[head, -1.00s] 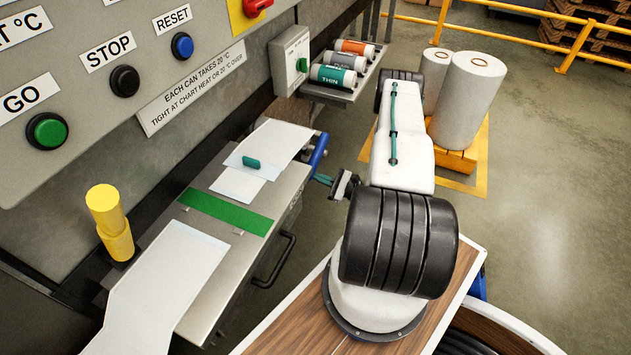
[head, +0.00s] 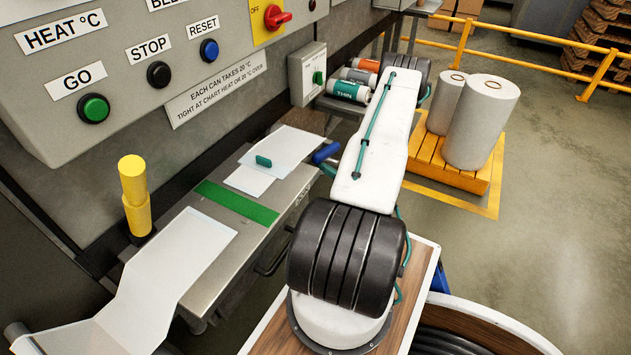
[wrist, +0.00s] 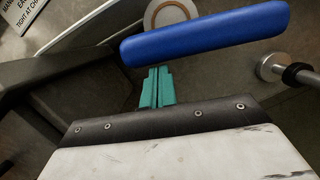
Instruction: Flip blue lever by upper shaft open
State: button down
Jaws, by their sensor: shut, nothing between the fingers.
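The blue lever (head: 327,152) shows in the head view at the far end of the metal table, left of my arm. In the wrist view the lever (wrist: 206,34) is a long blue bar running across the upper part, tilted up to the right. My gripper (wrist: 157,72) has teal fingers, closed together and empty. The fingertips lie just below the bar's left half in the picture; I cannot tell whether they touch it. In the head view the gripper is hidden behind my arm.
The metal table (head: 225,262) carries white sheet and a green strip (head: 237,203). Cans (head: 348,90) sit on a shelf beyond. Open floor lies to the right.

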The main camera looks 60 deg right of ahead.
jog(key=shift+w+r+m+h, duration=0.15)
jog(key=shift+r+m+h, duration=0.05)
jog(key=shift+r+m, duration=0.35)
jog(key=shift+w+r+m+h, duration=0.1)
jog(key=shift+r+m+h, duration=0.1)
jog(key=shift+r+m, duration=0.35)
jog(key=shift+d+r, duration=0.3)
jog(key=shift+r, duration=0.4)
jog(key=shift+d, duration=0.1)
jog(key=shift+a+f, duration=0.3)
jog(key=shift+f, duration=0.05)
send_near(324, 158)
notch_tip(324, 158, down, 3)
jog(key=a, duration=0.2)
jog(key=shift+s+a+f, duration=0.2)
jog(key=shift+s+a, duration=0.15)
jog(key=shift+s, duration=0.05)
